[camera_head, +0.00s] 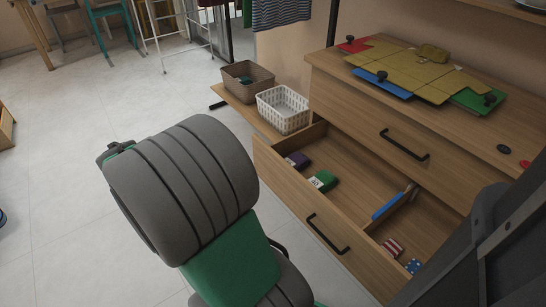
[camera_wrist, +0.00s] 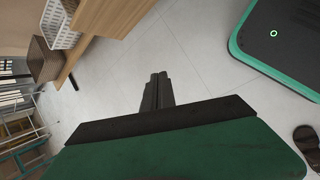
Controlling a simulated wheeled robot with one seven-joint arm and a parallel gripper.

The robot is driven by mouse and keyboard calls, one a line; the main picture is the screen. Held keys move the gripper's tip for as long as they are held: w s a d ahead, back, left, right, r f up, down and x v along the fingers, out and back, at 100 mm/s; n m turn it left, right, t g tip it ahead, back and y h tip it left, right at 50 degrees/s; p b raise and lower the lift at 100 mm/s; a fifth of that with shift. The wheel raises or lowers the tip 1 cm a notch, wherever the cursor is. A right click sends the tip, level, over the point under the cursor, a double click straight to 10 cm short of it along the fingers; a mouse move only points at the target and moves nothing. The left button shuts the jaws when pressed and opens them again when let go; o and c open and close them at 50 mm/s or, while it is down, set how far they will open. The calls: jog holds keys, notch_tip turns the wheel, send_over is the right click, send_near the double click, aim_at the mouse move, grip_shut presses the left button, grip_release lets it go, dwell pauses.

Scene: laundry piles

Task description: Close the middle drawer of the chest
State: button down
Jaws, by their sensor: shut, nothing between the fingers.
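The wooden chest (camera_head: 337,79) stands at the right of the head view. Its top drawer (camera_head: 377,122) is shut. The drawer below it, which I take as the middle drawer (camera_head: 290,187), is pulled far out, with a black bar handle (camera_head: 328,234) on its front. Inside lie a dark purple bundle (camera_head: 298,160), a green bundle (camera_head: 322,181), a blue-edged divider or item (camera_head: 387,206) and patterned bundles (camera_head: 393,247). My gripper (camera_wrist: 158,76) is shut and empty over the floor in the wrist view, apart from the drawer. My arm hides it in the head view.
A white basket (camera_head: 283,110) and a brown basket (camera_head: 247,83) stand on a low wooden shelf behind the open drawer. A folding board (camera_head: 412,72) lies on the chest top. A drying rack (camera_head: 180,27) stands at the back.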

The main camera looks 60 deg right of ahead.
jog(key=s+d+r+n+g+h+p, duration=0.15)
jog(key=s+d+n+g, duration=0.45)
jog(key=d, duration=0.6)
jog(key=m+t+b, duration=0.1)
jog(key=t+b, duration=0.1)
jog(key=b, duration=0.4)
send_near(282, 166)
notch_tip(282, 166, down, 4)
jog(key=s+d+b, duration=0.1)
jog(key=s+d+h, duration=0.1)
jog(key=shift+d+f+b, duration=0.25)
jog(key=shift+d+b, duration=0.1)
jog(key=shift+s+d+r, duration=0.15)
jog(key=shift+d, duration=0.15)
